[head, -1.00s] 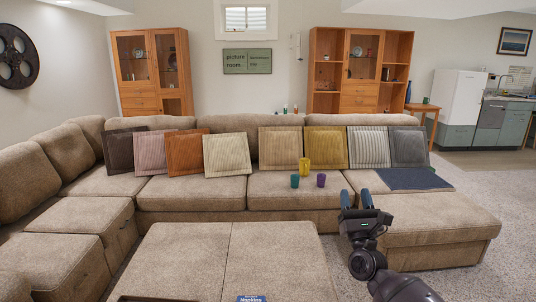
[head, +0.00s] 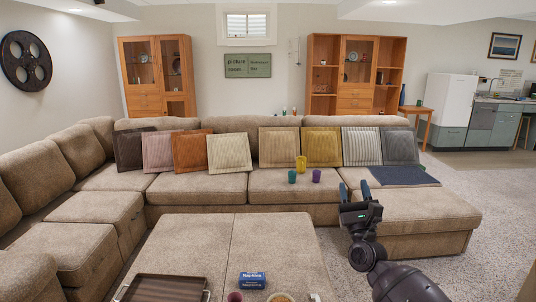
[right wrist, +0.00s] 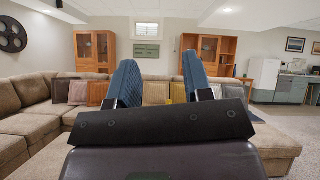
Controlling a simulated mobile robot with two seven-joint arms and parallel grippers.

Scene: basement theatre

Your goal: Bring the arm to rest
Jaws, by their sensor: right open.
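My right gripper (head: 355,191) is raised in front of the right part of the sofa, with its fingers pointing away from me. In the right wrist view its two blue fingers (right wrist: 160,85) stand wide apart with nothing between them. The right arm (head: 385,270) comes in from the bottom right of the head view. My left gripper and arm do not show in either view.
A beige sectional sofa (head: 100,205) bears several cushions, a yellow cup (head: 301,163), a teal cup (head: 292,176) and a purple cup (head: 316,176). A beige ottoman (head: 190,245) in front holds a brown tray (head: 160,288) and a blue napkins box (head: 252,280). Carpet at right is clear.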

